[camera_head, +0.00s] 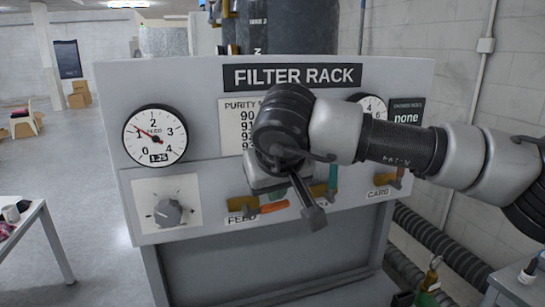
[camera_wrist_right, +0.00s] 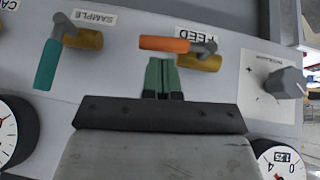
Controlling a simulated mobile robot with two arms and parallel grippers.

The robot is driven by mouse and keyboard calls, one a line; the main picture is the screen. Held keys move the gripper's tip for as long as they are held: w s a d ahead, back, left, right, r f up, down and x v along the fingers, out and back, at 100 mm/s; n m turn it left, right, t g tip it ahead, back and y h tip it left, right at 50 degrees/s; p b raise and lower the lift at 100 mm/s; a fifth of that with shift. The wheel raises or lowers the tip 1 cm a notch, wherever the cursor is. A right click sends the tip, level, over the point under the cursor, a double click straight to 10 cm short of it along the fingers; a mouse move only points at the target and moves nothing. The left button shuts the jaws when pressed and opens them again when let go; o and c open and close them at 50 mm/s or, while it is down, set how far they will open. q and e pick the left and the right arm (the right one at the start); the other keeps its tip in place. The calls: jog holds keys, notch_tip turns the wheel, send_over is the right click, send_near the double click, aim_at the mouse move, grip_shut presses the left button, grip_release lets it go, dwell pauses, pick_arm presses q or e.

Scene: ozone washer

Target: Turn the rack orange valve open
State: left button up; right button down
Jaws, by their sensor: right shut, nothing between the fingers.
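The filter rack's orange valve handle (camera_head: 273,207) is above the FEED label and lies nearly level, pointing right from its brass body. In the right wrist view, which is upside down, the orange handle (camera_wrist_right: 165,44) runs sideways from a grey pivot on the brass body (camera_wrist_right: 200,62). My right gripper (camera_head: 277,195) is at the panel just above this handle, partly hidden by my own wrist. Its green fingers (camera_wrist_right: 162,75) are shut and empty, with tips close beside the handle's middle; I cannot tell if they touch it. My left gripper is not in view.
A grey knob (camera_head: 168,213) and a round gauge (camera_head: 155,135) are left of FEED. Black hoses (camera_head: 430,235) run along the right. A table (camera_head: 45,225) stands at left.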

jog(key=shift+s+d+f, duration=0.1)
jog(key=shift+f, duration=0.15)
jog(key=shift+f+b, duration=0.3)
jog(key=shift+b, duration=0.05)
jog(key=shift+d+f+y+b, duration=0.15)
jog(key=shift+f+y+b, duration=0.25)
jog(key=shift+f+b, duration=0.45)
jog(key=shift+d+r+m+y+b, duration=0.1)
jog(key=shift+r+m+y+b, duration=0.2)
jog(key=shift+b, duration=0.3)
